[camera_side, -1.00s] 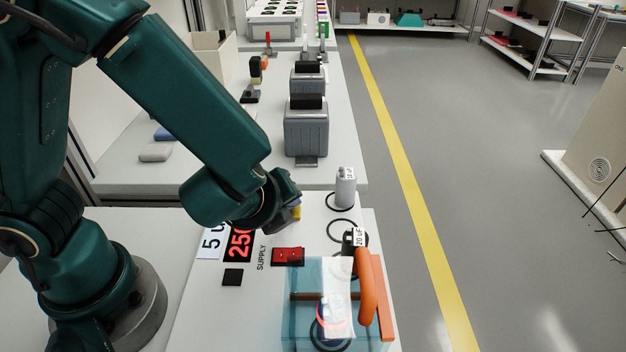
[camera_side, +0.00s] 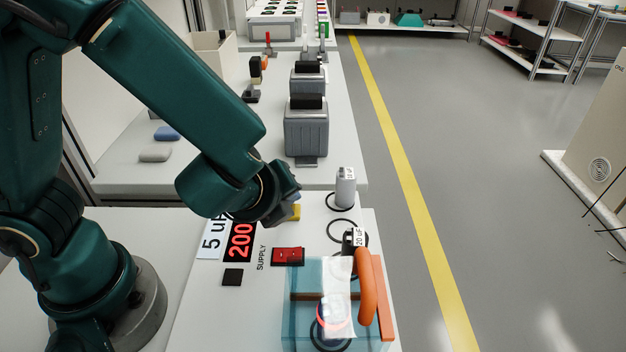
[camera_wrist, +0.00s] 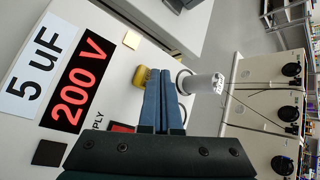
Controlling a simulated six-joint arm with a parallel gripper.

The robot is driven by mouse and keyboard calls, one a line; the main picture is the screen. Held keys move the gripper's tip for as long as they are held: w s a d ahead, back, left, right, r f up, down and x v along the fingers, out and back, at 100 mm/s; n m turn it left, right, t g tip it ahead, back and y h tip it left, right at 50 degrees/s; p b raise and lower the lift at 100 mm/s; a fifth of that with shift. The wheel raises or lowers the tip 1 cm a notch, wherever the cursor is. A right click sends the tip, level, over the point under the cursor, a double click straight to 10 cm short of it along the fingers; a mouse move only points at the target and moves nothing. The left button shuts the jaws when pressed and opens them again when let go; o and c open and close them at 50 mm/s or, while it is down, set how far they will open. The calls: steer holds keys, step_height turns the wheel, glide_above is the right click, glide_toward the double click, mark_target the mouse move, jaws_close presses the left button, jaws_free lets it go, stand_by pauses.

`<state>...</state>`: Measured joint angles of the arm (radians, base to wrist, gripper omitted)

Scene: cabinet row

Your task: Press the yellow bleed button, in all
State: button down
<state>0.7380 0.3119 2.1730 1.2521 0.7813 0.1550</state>
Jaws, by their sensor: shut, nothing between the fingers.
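The yellow bleed button (camera_side: 295,212) shows just below my gripper in the side view, partly hidden by it. In the wrist view the yellow button (camera_wrist: 140,77) is just left of my fingertips. My gripper (camera_wrist: 159,72) has its two blue fingers together with nothing between them. In the side view my gripper (camera_side: 292,195) is partly hidden by my wrist. I cannot tell whether the fingertips touch the button. The red-digit display (camera_side: 241,240) reads 200, and 200 V in the wrist view (camera_wrist: 80,82).
A grey capacitor (camera_side: 345,188) stands right of my gripper. A red switch (camera_side: 288,256) lies in front. A clear blue box (camera_side: 300,318) with an orange handle (camera_side: 366,290) stands at the front right. A "5 uF" label (camera_side: 211,238) is left of the display.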

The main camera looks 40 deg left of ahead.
steer(key=shift+r, duration=0.1)
steer(key=shift+r, duration=2.5)
steer(key=shift+w+a, duration=0.1)
steer(key=shift+a, duration=0.15)
steer(key=s+a+r+n+g, duration=0.2)
steer(key=s+a+r+n, duration=0.2)
steer(key=s+a+n, duration=0.5)
steer(key=s+d+n+h, duration=0.3)
steer(key=d+n, duration=0.3)
steer(key=n, duration=0.6)
steer(key=shift+f+n+g+h, duration=0.3)
steer(key=shift+f+h, duration=0.05)
steer(key=shift+h, duration=0.25)
